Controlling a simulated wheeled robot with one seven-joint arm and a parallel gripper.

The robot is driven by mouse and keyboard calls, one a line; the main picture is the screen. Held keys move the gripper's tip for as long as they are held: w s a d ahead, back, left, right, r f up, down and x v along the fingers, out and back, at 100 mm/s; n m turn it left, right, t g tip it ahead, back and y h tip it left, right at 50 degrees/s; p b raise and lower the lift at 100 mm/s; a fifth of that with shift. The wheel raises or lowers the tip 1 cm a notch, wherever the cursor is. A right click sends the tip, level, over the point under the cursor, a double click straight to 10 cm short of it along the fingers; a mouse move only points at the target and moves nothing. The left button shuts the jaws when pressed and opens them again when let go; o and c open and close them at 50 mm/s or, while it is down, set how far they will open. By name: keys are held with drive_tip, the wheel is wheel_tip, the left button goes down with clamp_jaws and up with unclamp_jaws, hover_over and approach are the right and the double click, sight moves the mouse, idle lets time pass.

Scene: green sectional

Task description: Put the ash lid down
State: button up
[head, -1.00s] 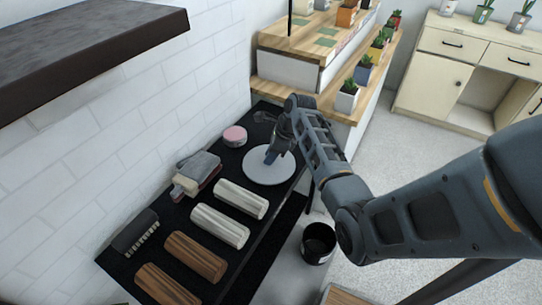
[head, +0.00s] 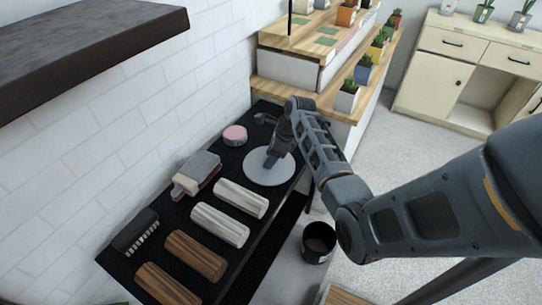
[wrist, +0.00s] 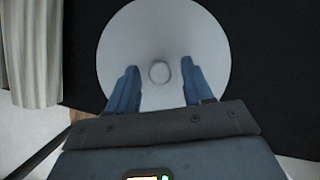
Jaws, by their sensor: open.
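The ash lid (head: 258,178) is a pale grey disc with a small round knob at its centre. It lies flat on the black top along the white wall; whether anything is under it I cannot tell. My gripper (head: 271,162) is over the lid and hides part of it in the head view. In the wrist view the lid (wrist: 160,28) fills the upper middle. My gripper (wrist: 159,67) is open there, with one blue finger on each side of the knob (wrist: 159,72) and a clear gap between each finger and the knob.
Pale cylinders (head: 220,224) and brown cylinders (head: 195,256) lie nearer on the black top. A pink round tin (head: 235,135) stands left of the lid. A dark bin (head: 318,243) is on the floor. Potted plants (head: 347,97) line the wooden step behind.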

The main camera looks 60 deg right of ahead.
drive_tip(key=v, duration=1.2)
drive_tip(key=shift+s+d+r, duration=0.1)
